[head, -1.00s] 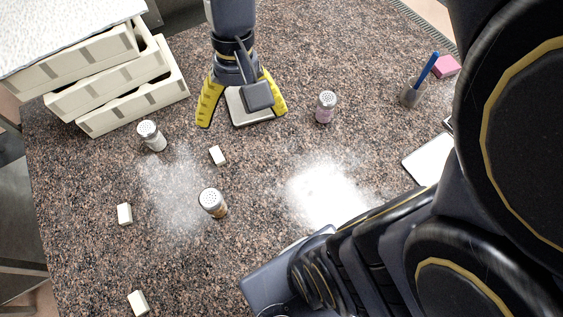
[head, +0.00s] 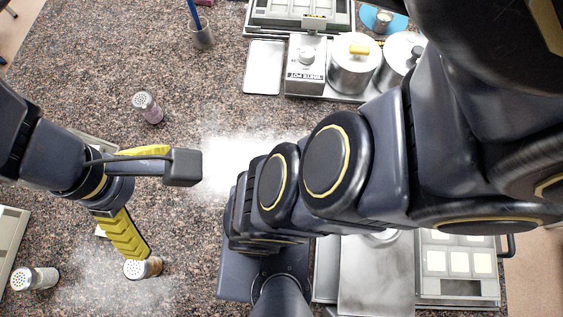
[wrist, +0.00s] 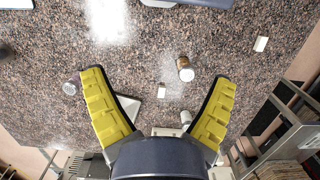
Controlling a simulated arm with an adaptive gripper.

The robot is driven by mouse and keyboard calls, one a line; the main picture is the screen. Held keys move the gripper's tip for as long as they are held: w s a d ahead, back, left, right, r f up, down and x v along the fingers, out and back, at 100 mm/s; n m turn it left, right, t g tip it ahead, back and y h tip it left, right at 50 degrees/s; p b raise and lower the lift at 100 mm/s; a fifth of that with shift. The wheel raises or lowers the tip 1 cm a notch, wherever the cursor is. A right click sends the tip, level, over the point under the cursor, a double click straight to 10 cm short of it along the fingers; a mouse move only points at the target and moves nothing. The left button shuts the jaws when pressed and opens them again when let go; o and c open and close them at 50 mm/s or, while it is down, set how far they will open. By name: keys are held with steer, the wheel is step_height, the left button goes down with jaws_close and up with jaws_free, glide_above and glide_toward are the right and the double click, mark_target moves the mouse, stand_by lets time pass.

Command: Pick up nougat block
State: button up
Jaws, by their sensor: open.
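Small white blocks that look like nougat lie on the speckled counter. In the wrist view one block (wrist: 161,90) lies between my spread fingers, and another block (wrist: 260,44) lies farther off at upper right. In the head view a sliver of a white block (head: 100,231) shows beside my lower finger, mostly hidden. My gripper (head: 152,205) is open and empty above the counter at left in the head view. Its yellow fingers also spread wide in the wrist view (wrist: 160,76). I cannot tell its exact height above the counter.
An amber shaker (head: 146,268) stands by my lower finger, a white-topped shaker (head: 36,278) at lower left, a pink one (head: 146,107) above. A pot (head: 352,68), tray (head: 264,68) and cup (head: 202,36) stand at top.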

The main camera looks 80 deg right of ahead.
steer(key=w+a+f+m, duration=0.4)
steer(key=w+a, duration=0.1)
steer(key=a, duration=0.2)
steer(key=w+a+f+m, duration=0.3)
steer(key=w+a+m, duration=0.15)
steer(key=a, duration=0.35)
steer(key=s+a+f+m, duration=0.2)
steer(key=a+f, duration=0.3)
steer(key=a, duration=0.1)
steer(key=s+a+f+m+t, duration=0.1)
steer(key=s+a+f+m, duration=0.1)
steer(key=a+f, duration=0.3)
steer(key=s+a+f+m, duration=0.3)
steer(key=a+f+m, duration=0.1)
steer(key=a, duration=0.3)
steer(key=shift+a+f+m+t, duration=0.25)
steer(key=shift+a+f+t, duration=0.15)
steer(key=shift+f, duration=0.25)
steer(key=shift+s+a+f, duration=0.15)
steer(key=shift+s+f, duration=0.05)
steer(key=shift+f, duration=0.95)
steer(key=shift+w+d+f, duration=0.1)
steer(key=shift+w+f, duration=0.05)
steer(key=shift+f, duration=1.35)
steer(key=shift+w+d+f, duration=0.1)
steer(key=shift+f, duration=1.35)
steer(key=c, duration=1)
